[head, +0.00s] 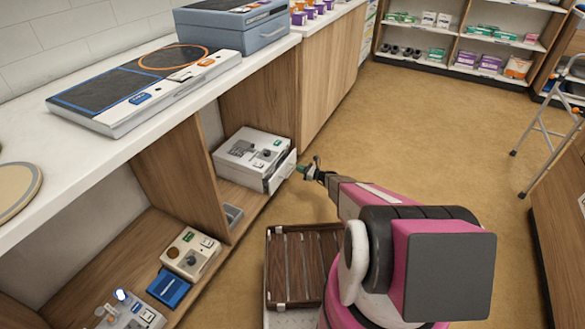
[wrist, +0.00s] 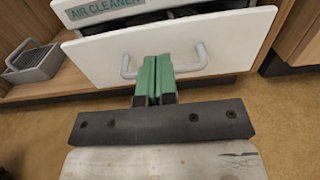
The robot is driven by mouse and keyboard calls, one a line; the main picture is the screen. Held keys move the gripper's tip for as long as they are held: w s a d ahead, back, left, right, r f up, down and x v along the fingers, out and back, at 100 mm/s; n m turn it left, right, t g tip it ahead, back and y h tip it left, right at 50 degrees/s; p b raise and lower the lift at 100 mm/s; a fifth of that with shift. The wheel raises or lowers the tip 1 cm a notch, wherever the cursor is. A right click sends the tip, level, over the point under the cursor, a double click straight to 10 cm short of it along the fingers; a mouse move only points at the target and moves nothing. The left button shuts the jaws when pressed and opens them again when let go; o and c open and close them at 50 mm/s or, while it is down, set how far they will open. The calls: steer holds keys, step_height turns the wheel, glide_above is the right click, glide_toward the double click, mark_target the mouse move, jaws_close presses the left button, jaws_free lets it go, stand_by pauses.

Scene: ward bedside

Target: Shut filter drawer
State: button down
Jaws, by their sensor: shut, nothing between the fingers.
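The air cleaner (head: 245,148) is a white box in the open cabinet bay. Its label (wrist: 105,8) reads "AIR CLEANER" in the wrist view. Its filter drawer (head: 283,172) stands partly out, with a dark gap above the white front (wrist: 95,60). A grey bar handle (wrist: 190,68) is on that front. My gripper (head: 311,166) is at the drawer front. In the wrist view its green fingers (wrist: 156,62) are shut and empty, and cover the middle of the handle. I cannot tell whether they touch the front or handle.
A grey caddy (wrist: 35,62) stands left of the air cleaner. Other devices (head: 190,253) sit on the lower shelf to the left. The countertop (head: 30,100) overhangs the bay. A dark slatted crate (head: 290,265) is by my base. The floor (head: 400,120) to the right is open.

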steer(key=v, duration=0.5)
steer(key=shift+s+d, duration=0.15)
steer(key=shift+d, duration=0.1)
steer(key=c, duration=1.7)
jaws_free()
steer(key=shift+s+d, duration=0.15)
steer(key=shift+d, duration=0.1)
steer(key=o, duration=0.5)
steer(key=shift+d, duration=0.15)
steer(key=w+a+f+n, duration=0.1)
steer(key=a+n, duration=0.2)
steer(key=n, duration=0.3)
steer(key=w+a+f+n+h, duration=0.1)
steer(key=w+a+f+n, duration=0.1)
steer(key=a+n, duration=0.2)
steer(key=w+a+f+n+g+h, duration=0.1)
steer(key=a+n, duration=0.3)
steer(key=n, duration=0.4)
steer(key=shift+w+f, duration=0.2)
steer(key=shift+w, duration=0.35)
